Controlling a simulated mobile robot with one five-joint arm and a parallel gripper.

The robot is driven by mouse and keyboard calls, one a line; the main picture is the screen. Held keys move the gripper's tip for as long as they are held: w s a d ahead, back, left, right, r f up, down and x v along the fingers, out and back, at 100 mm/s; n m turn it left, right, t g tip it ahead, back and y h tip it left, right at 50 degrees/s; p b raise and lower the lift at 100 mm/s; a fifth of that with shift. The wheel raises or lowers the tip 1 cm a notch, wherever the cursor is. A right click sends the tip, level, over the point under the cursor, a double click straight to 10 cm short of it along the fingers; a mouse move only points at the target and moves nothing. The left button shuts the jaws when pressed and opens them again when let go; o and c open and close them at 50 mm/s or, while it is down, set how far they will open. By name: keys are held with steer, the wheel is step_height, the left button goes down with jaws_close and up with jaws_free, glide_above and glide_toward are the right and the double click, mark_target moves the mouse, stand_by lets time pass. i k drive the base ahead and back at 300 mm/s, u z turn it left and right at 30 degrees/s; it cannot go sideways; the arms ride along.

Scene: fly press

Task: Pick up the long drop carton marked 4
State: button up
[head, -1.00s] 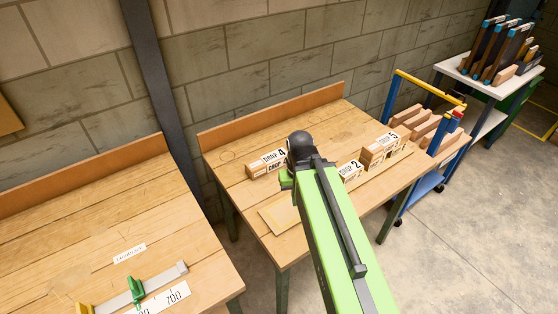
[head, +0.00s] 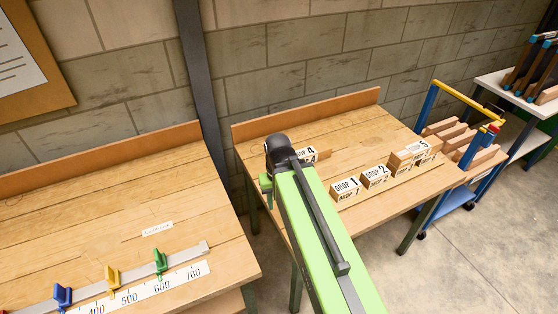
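The long drop carton marked 4 (head: 310,153) lies near the back of the right wooden table (head: 400,137). It is a wooden block with a white label, and its left part is hidden behind my arm. My green arm reaches over the table from the front, with its dark joint just left of the carton's label. The fingers of my gripper are hidden behind the arm, so I cannot tell how close they are to the carton or whether they hold anything.
Cartons marked 1 (head: 346,188), 2 (head: 375,176) and 5 (head: 410,154) stand in a row to the right. A left bench carries a ruler (head: 150,290) with coloured stops. A blue and yellow trolley (head: 458,195) stands right of the table. Bare tabletop lies behind the row.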

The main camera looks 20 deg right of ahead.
mark_target(322, 151)
steer(key=u, duration=0.7)
steer(key=k, duration=0.15)
steer(key=u, duration=2.55)
steer(key=k, duration=1.95)
steer(key=z, duration=1.2)
steer(key=i, duration=1)
steer(key=u, duration=0.1)
